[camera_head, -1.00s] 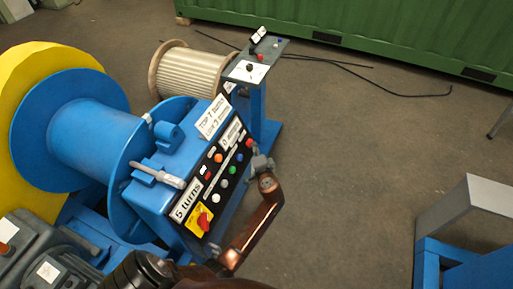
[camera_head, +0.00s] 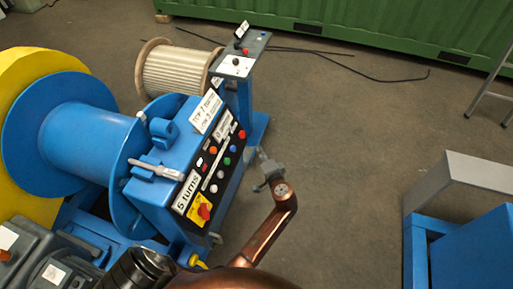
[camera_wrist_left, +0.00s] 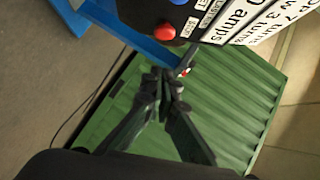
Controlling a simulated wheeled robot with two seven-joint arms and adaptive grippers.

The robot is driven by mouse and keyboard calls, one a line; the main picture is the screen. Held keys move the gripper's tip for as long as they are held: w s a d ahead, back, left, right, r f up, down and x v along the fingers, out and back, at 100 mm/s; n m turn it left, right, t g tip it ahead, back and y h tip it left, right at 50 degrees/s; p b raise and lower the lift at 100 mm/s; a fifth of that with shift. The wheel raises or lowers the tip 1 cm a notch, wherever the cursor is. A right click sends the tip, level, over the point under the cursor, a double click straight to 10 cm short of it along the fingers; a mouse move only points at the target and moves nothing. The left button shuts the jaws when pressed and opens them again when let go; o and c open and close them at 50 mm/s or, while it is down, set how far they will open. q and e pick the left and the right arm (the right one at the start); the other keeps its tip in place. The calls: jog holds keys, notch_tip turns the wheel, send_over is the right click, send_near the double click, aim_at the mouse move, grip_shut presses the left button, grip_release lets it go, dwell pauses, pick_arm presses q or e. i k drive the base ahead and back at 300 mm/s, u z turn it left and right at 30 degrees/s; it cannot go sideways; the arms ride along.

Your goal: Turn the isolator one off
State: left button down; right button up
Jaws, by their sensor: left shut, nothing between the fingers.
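The isolator is a red rotary switch (camera_head: 204,211) on a yellow plate at the lower end of the sloping black control panel (camera_head: 219,170) on the blue machine. I cannot read the angle of its knob. My left gripper (camera_head: 262,154) is to the right of the panel, apart from it, near the panel's upper end. In the left wrist view the left gripper (camera_wrist_left: 166,78) has its dark fingers together with nothing between them. A red push button (camera_wrist_left: 164,32) of the panel shows above the fingertips there. My right gripper is not in view.
The panel carries several coloured buttons and white labels. A blue drum (camera_head: 85,130) stands to its left. A smaller grey-topped control stand (camera_head: 240,62) and a wooden spool (camera_head: 176,72) are behind. A blue and grey frame (camera_head: 465,172) is at right. The floor between is clear.

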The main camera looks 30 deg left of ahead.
aim_at(203, 211)
jog(key=k, duration=1.5)
